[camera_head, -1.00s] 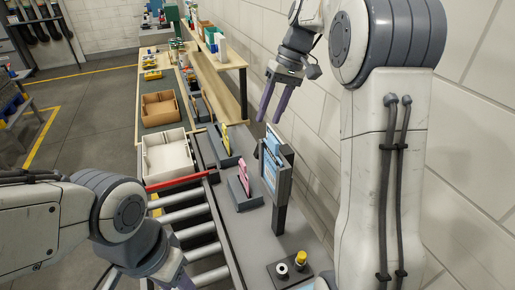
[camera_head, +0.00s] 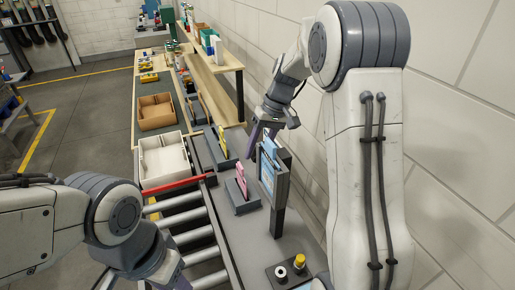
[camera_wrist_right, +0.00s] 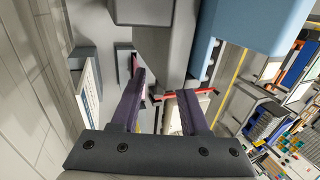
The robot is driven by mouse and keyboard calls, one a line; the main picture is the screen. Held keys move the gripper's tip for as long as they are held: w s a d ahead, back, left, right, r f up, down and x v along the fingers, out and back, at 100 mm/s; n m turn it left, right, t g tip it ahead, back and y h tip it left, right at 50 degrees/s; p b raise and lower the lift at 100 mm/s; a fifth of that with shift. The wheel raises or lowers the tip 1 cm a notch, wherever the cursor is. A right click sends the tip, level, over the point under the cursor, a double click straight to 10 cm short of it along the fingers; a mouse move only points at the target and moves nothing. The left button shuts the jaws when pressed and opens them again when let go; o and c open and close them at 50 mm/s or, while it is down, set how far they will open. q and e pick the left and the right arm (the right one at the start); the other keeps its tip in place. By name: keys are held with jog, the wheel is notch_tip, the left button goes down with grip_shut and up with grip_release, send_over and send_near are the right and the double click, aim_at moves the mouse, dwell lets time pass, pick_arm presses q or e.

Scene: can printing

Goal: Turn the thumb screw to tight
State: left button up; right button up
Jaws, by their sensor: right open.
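I cannot make out a thumb screw for certain in either view. My right gripper (camera_head: 258,145) is open and empty in the head view, its purple fingers pointing down near the wall, behind the upright display panel (camera_head: 268,175). The panel partly hides the fingertips or stands close to them. In the right wrist view the two fingers (camera_wrist_right: 163,85) are spread apart with nothing between them.
A dark control box (camera_head: 285,278) with a yellow button (camera_head: 299,261) stands at the counter's near end. Holders with pink (camera_head: 241,188) and yellow (camera_head: 223,143) cards stand beside the roller conveyor (camera_head: 190,236). A white bin (camera_head: 163,166) and cardboard box (camera_head: 156,113) lie beyond.

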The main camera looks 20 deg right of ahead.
grip_shut()
